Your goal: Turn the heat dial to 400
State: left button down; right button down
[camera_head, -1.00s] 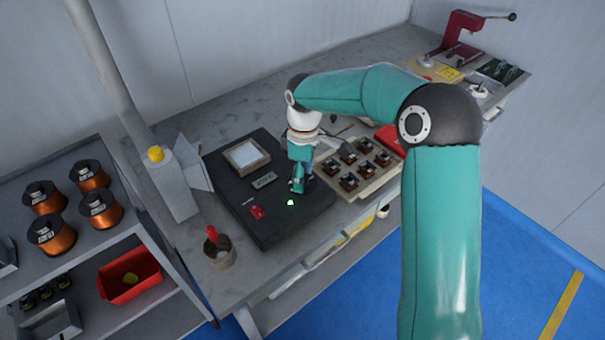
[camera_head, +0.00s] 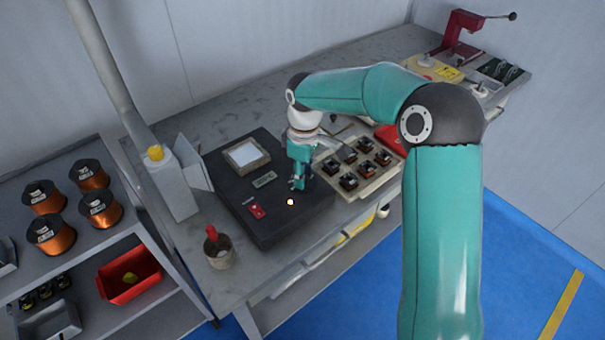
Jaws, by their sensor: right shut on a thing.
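The black heating unit (camera_head: 268,230) lies on the workbench, with a pale square plate (camera_head: 246,154), a small display (camera_head: 264,180) and a red switch (camera_head: 257,211) on its top. A small lamp (camera_head: 290,202) on it glows pale yellow-white. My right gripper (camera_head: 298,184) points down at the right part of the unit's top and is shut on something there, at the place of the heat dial. The gripper hides the dial, so its setting cannot be read. The display is too small to read. My left gripper is not in view.
A tray (camera_head: 345,194) with several small coils stands right of the unit. A pot with a red-handled tool (camera_head: 219,253) stands at the front left. Copper wire spools (camera_head: 49,232) sit on the left shelf.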

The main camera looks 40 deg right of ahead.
jog(key=m, duration=0.3)
jog(key=shift+m, duration=0.4)
jog(key=shift+d+m+t+b, duration=0.1)
jog(key=shift+m+t+b, duration=0.3)
jog(key=shift+m, duration=1.3)
jog(key=shift+r, duration=0.1)
jog(key=c, duration=0.8)
grip_release()
jog(key=r, duration=1.1)
jog(key=shift+d+r, duration=0.25)
jog(key=shift+r, duration=0.15)
